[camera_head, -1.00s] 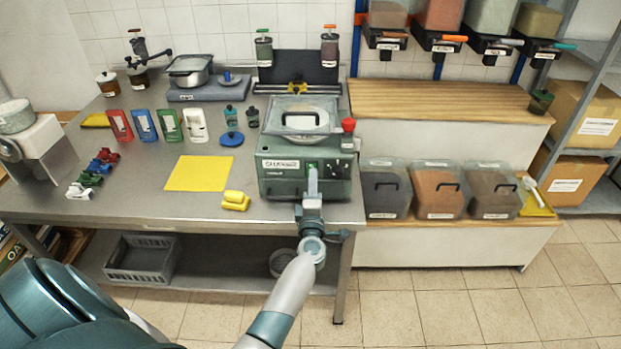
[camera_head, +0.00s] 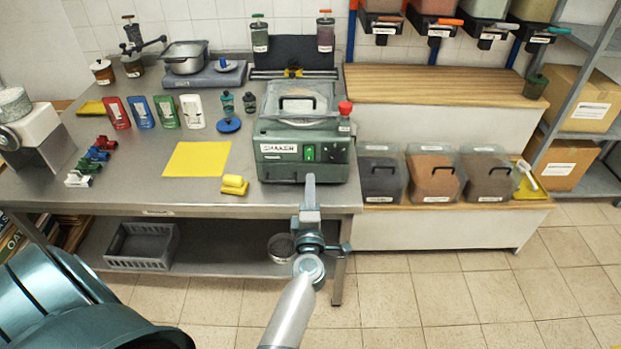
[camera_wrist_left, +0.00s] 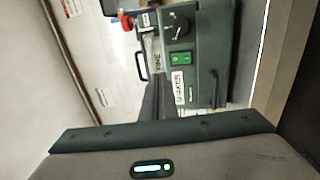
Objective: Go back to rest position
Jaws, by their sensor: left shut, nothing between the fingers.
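My left gripper (camera_head: 310,190) is in front of the green shaker machine (camera_head: 272,158), at the table's front edge. Its fingers are shut with nothing between them and point toward the machine, apart from it as far as I can tell. The machine has a lit green switch (camera_head: 309,152), a red knob (camera_head: 345,108) and a clear lid with a handle. In the left wrist view the machine (camera_wrist_left: 208,60) and its green switch (camera_wrist_left: 180,58) show beyond the dark fingers (camera_wrist_left: 158,97). My right gripper is not in view.
The steel table (camera_head: 140,190) holds a yellow mat (camera_head: 197,159), a yellow sponge (camera_head: 234,185) and several coloured cards and clips. A grey crate (camera_head: 142,246) sits on the lower shelf. Lidded bins (camera_head: 432,175) stand to the right. The tiled floor (camera_head: 450,290) at the front right is clear.

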